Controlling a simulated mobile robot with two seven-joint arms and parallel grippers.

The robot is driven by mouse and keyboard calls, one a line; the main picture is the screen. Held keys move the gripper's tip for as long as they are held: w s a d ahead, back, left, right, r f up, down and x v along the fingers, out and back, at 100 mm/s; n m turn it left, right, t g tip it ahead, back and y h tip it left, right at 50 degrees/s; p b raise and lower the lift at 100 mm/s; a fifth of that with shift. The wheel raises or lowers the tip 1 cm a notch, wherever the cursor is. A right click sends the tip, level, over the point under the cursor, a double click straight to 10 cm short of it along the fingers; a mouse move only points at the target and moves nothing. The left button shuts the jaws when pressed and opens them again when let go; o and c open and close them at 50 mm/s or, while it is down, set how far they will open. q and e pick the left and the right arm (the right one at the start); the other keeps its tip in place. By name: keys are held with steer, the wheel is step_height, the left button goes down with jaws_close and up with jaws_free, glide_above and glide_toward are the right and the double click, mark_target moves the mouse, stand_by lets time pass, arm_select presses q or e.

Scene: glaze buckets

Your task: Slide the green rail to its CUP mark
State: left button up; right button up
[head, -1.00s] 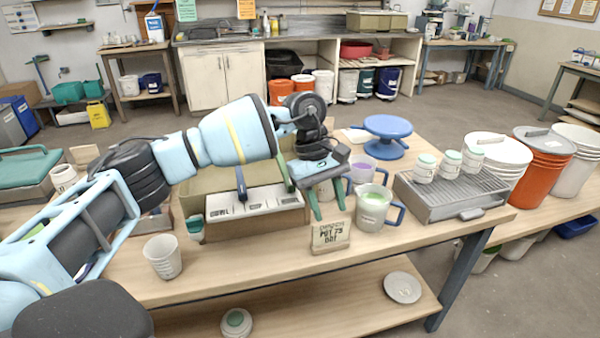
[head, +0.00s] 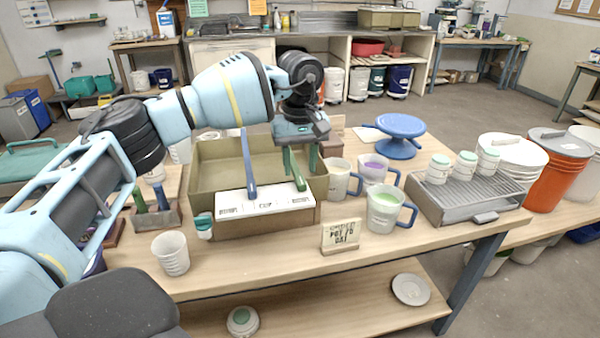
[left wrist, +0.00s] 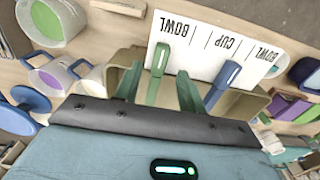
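The green rail (head: 297,172) lies across the olive bin (head: 213,160), its front end by the right BOWL mark on the white label strip (head: 265,203). The blue rail (head: 248,168) stands left of it, its front end between the left BOWL mark and CUP. My left gripper (head: 300,163) is open over the bin's right part. In the left wrist view, upside down, the green rail (left wrist: 158,72) shows between the spread green fingers; the blue rail (left wrist: 228,75) is to its right. Contact between fingers and rail cannot be told. My right gripper is not in view.
Right of the bin stand several mugs, one with green glaze (head: 384,212), and a blue turntable (head: 400,128). A small sign (head: 341,236) stands in front of them. A white cup (head: 171,253) and a teal-capped bottle (head: 203,225) are at front left.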

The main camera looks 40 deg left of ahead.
mark_target(300, 178)
arm_select(q)
steer(key=shift+f, duration=1.5)
jaws_close()
